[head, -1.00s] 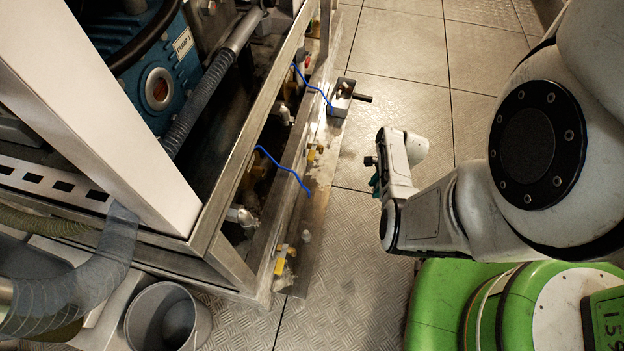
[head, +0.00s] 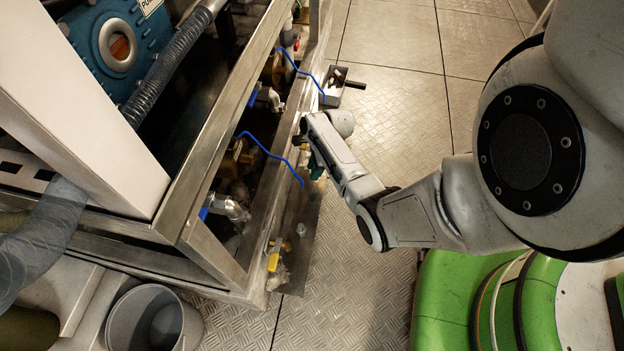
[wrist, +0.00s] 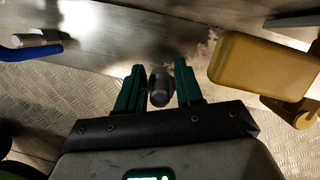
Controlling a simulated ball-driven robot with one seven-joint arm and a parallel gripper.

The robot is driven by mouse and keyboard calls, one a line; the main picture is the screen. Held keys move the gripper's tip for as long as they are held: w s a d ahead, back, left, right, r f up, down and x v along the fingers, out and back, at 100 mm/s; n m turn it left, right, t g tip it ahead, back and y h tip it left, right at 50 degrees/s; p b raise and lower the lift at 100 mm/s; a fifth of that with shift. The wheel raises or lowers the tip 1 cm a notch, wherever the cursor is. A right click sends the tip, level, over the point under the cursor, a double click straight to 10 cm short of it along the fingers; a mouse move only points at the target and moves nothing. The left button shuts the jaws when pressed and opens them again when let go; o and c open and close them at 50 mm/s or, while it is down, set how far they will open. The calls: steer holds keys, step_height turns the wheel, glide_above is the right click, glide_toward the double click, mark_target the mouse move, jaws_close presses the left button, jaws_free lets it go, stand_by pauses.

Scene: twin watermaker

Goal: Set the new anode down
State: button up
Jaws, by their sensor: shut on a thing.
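My gripper (wrist: 159,82) shows in the wrist view with its two green fingers on either side of a short dark grey cylinder, which I take to be the new anode (wrist: 158,90). The gripper is shut on it. Its far end points away, toward the metal ledge. In the head view, my gripper (head: 316,166) is beside the frame's lower rail, mostly hidden by my wrist. The anode cannot be made out there.
A yellow valve handle (wrist: 265,68) is close right of my gripper, a blue lever (wrist: 30,50) to the left. A grey bucket (head: 150,318) stands lower left.

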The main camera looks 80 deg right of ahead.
mark_target(312, 182)
step_height(312, 182, down, 5)
steer(key=b, duration=0.3)
steer(key=shift+d+r, duration=0.1)
steer(key=shift+r, duration=0.1)
steer(key=shift+w+f+b, duration=0.15)
steer(key=shift+w+b, duration=0.25)
steer(key=shift+b, duration=0.05)
steer(key=o, duration=1.1)
steer(key=p+v, duration=0.7)
steer(key=v, duration=0.5)
